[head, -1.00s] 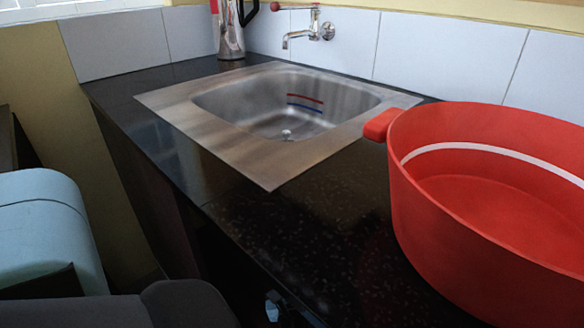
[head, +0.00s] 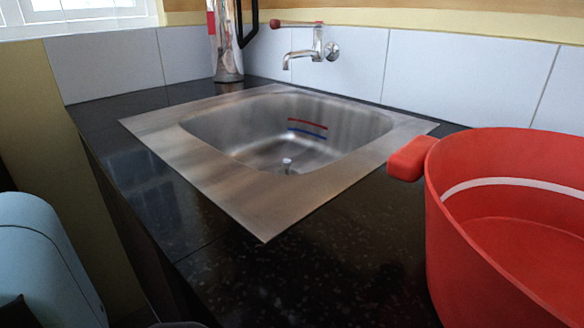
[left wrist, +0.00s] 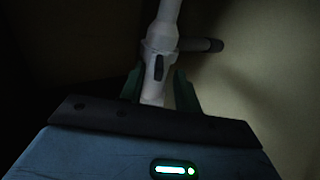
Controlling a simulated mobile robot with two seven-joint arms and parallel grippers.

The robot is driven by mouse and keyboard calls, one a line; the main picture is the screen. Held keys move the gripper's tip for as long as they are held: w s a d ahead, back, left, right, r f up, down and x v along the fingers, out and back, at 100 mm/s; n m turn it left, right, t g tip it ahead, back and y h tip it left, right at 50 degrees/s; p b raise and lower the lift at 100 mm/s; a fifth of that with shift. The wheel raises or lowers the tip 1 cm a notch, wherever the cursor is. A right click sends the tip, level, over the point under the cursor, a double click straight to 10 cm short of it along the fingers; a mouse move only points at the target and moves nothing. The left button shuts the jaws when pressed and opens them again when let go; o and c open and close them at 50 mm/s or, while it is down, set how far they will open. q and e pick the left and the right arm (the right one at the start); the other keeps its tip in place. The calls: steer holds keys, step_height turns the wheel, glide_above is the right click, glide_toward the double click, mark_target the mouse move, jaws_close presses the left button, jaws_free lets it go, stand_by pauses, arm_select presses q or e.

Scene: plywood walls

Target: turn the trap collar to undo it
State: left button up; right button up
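In the left wrist view a white drain pipe runs down from the top, with the trap collar (left wrist: 160,47) as a wider ring on it. A dark tab shows on the collar, and a side pipe (left wrist: 200,45) with a dark end leaves to the right. My left gripper (left wrist: 157,82) is open, with one finger on each side of the pipe at or just below the collar. Gaps show between the fingers and the pipe. Whether the fingers reach the collar's depth is hard to tell in the dark. My right gripper is in neither view.
In the head view a steel sink (head: 190,180) is set in a black counter (head: 330,270). A large red pot (head: 465,260) stands at the right. A tap (head: 312,50) and a steel kettle (head: 228,50) are at the back. A pale wall (left wrist: 260,80) stands right of the pipe.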

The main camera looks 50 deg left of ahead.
arm_select(q)
steer(key=shift+b+x, duration=0.3)
steer(key=shift+x, duration=2.1)
steer(key=shift+d, duration=0.1)
jaws_close()
